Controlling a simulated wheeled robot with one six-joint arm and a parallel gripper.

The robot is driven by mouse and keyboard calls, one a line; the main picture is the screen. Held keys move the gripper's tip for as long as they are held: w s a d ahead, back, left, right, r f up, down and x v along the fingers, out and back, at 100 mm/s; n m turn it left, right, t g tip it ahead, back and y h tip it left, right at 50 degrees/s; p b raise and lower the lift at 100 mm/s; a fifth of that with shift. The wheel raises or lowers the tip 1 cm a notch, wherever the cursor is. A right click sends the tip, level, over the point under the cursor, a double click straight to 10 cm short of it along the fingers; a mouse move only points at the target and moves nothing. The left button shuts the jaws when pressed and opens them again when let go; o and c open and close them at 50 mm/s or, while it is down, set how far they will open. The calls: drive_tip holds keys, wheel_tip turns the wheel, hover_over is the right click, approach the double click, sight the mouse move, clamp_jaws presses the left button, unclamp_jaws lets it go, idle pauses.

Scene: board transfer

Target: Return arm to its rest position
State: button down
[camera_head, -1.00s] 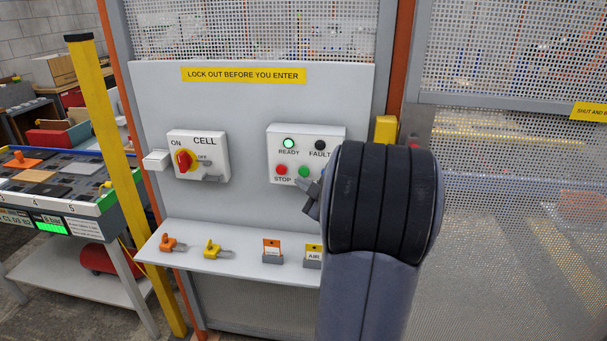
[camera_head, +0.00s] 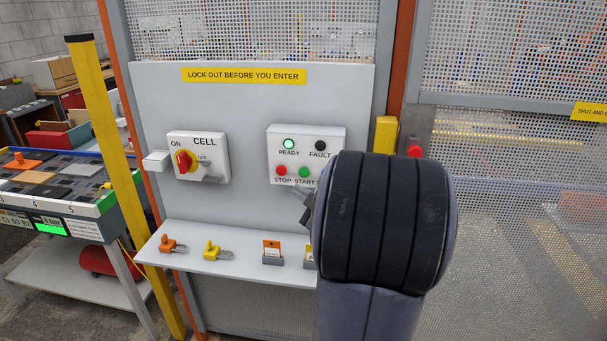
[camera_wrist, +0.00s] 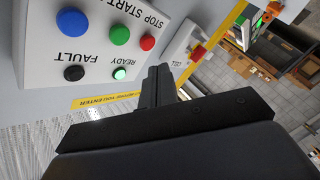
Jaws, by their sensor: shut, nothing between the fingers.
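My arm fills the lower right middle of the head view, in front of the grey panel (camera_head: 250,110). My gripper (camera_head: 306,212) shows only partly there, at the arm's left edge, below the control box (camera_head: 335,142). In the wrist view my gripper (camera_wrist: 159,72) is shut and empty, its fingers together. The control box (camera_wrist: 100,50) appears upside down beside it, apart from the fingers. Its READY light is lit green, and FAULT is dark. The red STOP and green START buttons show.
The CELL switch box (camera_head: 198,156) with a red knob is left of the control box. A shelf (camera_head: 225,266) below holds an orange padlock (camera_head: 170,244), a yellow padlock (camera_head: 214,251) and tags. A yellow post (camera_head: 110,170) and a board station (camera_head: 60,190) stand left. Mesh fencing is right.

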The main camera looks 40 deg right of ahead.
drive_tip(key=shift+s+a, duration=1.3)
drive_tip(key=shift+a, duration=0.15)
